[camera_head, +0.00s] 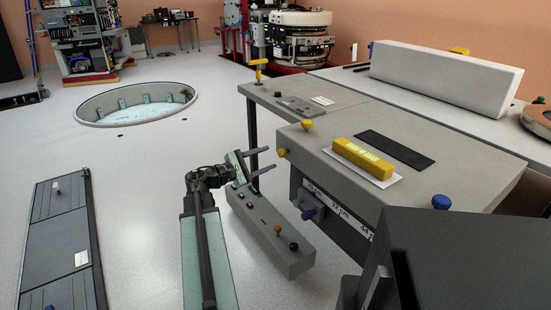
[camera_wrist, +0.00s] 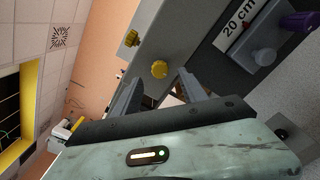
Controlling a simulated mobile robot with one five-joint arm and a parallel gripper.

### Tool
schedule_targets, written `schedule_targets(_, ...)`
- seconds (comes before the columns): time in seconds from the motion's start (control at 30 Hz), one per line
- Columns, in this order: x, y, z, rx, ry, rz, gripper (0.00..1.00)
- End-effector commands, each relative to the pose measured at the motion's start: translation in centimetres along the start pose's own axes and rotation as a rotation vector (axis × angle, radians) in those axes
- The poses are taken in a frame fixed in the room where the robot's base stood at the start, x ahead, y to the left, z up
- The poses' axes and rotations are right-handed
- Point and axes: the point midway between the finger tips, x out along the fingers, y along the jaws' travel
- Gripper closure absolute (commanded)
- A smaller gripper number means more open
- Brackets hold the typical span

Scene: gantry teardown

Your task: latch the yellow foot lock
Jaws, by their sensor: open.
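I cannot tell for sure which yellow part is the foot lock. Two yellow knobs are on the left end of the grey bench block: one on the top corner (camera_head: 306,125) and one on the side face (camera_head: 282,153). In the wrist view one yellow knob (camera_wrist: 159,69) shows between the fingertips and another yellow knob (camera_wrist: 131,38) is above left. My gripper (camera_head: 274,162) is open and empty, left of and slightly below the side knob. It also shows in the wrist view (camera_wrist: 160,77), apart from the knobs.
A yellow bar (camera_head: 362,158) lies on a white sheet on the block. A purple knob (camera_head: 308,213) is on its front. A grey control box (camera_head: 270,235) with small knobs is below my gripper. A dark panel (camera_head: 60,255) lies at left; the floor has a round pit (camera_head: 135,103).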

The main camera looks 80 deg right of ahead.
Motion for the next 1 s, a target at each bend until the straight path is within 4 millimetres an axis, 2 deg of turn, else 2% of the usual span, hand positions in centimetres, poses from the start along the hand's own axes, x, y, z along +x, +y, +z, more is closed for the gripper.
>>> schedule_targets(0.1, 2.3, 0.0, -0.1, 0.001, -0.001, -0.002, 0.5)
schedule_targets(0.2, 3.5, 0.0, -0.1, 0.001, 0.0, -0.002, 0.5)
schedule_targets(0.53, 4.3, 0.0, -0.1, 0.002, 0.002, 0.0, 0.5)
schedule_targets(0.57, 4.3, 0.0, -0.1, 0.002, 0.001, -0.001, 0.53)
schedule_targets(0.73, 4.3, -0.1, 0.0, 0.002, 0.001, -0.001, 1.0)
schedule_targets(1.0, 4.3, 0.0, -0.1, 0.017, 0.001, -0.001, 1.0)
